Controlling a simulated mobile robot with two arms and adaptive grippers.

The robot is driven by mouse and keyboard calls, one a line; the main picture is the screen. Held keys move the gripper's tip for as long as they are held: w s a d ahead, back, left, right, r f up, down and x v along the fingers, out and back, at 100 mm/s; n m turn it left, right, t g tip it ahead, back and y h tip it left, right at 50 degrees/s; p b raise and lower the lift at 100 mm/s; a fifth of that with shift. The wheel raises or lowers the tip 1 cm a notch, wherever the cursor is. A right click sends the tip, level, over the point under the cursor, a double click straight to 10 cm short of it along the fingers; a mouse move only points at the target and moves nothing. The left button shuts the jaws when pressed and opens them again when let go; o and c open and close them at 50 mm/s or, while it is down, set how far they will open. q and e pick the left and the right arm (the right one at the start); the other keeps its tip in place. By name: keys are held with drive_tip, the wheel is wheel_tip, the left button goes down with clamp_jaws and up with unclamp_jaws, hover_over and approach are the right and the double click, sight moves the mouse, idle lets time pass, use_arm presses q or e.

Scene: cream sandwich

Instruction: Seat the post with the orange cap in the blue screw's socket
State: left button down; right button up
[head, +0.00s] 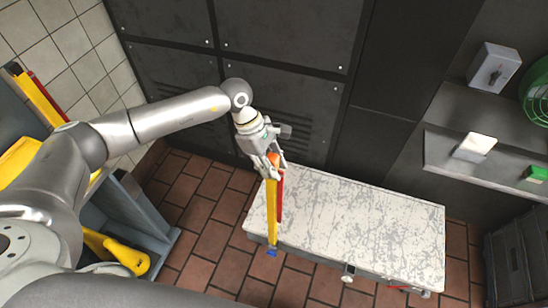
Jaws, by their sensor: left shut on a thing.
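My left gripper (267,163) is shut on the post near its orange cap (273,159), above the left part of the white worktop. The post (271,212) is a long yellow bar that hangs nearly upright below the fingers. A shorter red strip (280,198) runs beside it; I cannot tell whether it belongs to the post. A small blue piece (272,253) shows at the post's lower end, by the worktop's front edge. I cannot tell whether it is the screw or whether they touch. No socket opening is visible. My right gripper is not in view.
The worn white worktop (350,225) is mostly clear, with small fittings (348,272) at its front edge. A grey shelf (500,165) is at right. A blue-grey rack (145,215) with yellow items (125,252) stands at left. Dark panels (285,45) rise behind.

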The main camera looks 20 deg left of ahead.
use_arm(q)
drive_tip(key=shift+w+d+r+n+t, duration=0.1)
drive_tip(key=shift+w+r+n+t, duration=0.3)
drive_tip(key=shift+w+n, duration=0.35)
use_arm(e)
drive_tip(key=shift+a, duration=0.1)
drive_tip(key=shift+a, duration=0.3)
use_arm(q)
drive_tip(key=shift+f+b, duration=0.1)
drive_tip(key=shift+b, duration=0.3)
wheel_tip(320, 180, down, 6)
drive_tip(key=b, duration=0.5)
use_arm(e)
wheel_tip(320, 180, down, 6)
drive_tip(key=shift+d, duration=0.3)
use_arm(q)
drive_tip(key=shift+b, duration=0.4)
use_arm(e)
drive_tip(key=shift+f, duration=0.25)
use_arm(q)
drive_tip(key=shift+r, duration=0.2)
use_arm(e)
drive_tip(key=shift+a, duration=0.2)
use_arm(q)
drive_tip(key=shift+b, duration=0.55)
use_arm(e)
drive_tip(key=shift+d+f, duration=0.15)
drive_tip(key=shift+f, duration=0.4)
